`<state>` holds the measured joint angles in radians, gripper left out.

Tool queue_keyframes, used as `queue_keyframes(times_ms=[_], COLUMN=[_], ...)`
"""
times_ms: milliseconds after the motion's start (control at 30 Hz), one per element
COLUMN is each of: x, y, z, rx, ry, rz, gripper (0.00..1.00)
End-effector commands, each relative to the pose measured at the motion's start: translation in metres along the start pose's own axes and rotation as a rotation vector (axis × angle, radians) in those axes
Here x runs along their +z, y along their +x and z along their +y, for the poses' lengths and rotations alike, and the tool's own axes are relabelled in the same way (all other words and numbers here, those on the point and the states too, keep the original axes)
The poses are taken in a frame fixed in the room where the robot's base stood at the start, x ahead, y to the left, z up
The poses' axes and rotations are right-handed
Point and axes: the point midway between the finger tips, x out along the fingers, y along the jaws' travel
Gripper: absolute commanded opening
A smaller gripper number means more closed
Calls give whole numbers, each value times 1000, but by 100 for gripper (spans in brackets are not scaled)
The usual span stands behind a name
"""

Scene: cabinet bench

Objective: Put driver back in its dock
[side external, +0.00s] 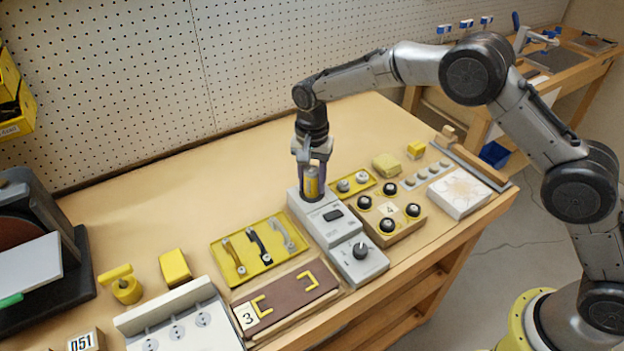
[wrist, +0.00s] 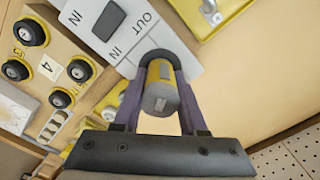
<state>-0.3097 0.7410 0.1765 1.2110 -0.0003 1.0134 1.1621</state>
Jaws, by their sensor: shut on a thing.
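The driver (side external: 312,184) is a short yellow and grey cylinder, held about upright between the fingers of my gripper (side external: 313,178). In the wrist view the driver (wrist: 161,88) shows end-on between the two purple-grey fingers, and my gripper (wrist: 160,75) is shut on it. The light grey dock (side external: 322,219) has a dark display and a black knob. The driver's lower end is at the dark round socket at the dock's far end. The socket rim (wrist: 158,54) shows behind the driver. How deep the driver sits is hidden.
A wooden block with several black knobs (side external: 389,209) stands close right of the dock. A yellow tray with handles (side external: 262,262) and a brown board (side external: 290,291) lie to its left. The bench behind the dock is clear (side external: 230,180) up to the pegboard.

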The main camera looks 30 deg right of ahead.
Motion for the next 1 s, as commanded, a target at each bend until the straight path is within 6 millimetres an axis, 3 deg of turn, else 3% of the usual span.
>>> queue_keyframes(times_ms=[833,867,1000], x=[0,0,0], y=[2,2,2], z=[-1,-1,0], rx=[-3,-3,-2], ry=[0,0,0], rz=[1,1,1], gripper=[0,47,72])
